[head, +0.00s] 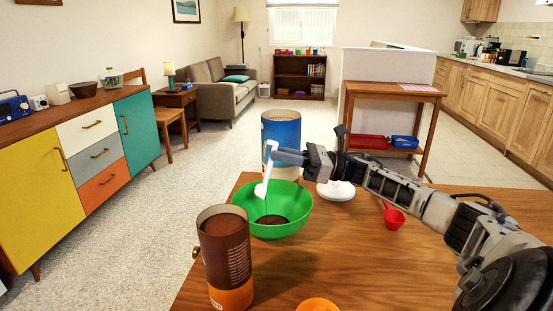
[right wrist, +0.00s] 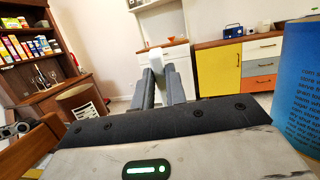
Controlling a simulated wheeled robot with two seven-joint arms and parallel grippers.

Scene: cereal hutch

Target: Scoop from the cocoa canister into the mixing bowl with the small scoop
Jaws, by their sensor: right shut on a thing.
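The green mixing bowl (head: 283,224) stands on the wooden table with brown powder in its bottom. The brown and orange cocoa canister (head: 226,262) stands upright, open, in front and to the left of the bowl. My right gripper (head: 280,156) is above the bowl's far side, shut on the handle of a white scoop (head: 266,172). The scoop hangs downward, its lower end over the bowl near the left rim; whether it holds powder cannot be told. In the right wrist view the fingers (right wrist: 164,86) grip the white handle (right wrist: 155,60). My left gripper is not in view.
A tall blue canister (head: 282,131) stands behind the bowl and appears at the right edge of the wrist view. A white dish (head: 337,191) lies under my right arm. A red scoop (head: 394,217) lies to the right. An orange object (head: 318,305) is at the front. The right front tabletop is clear.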

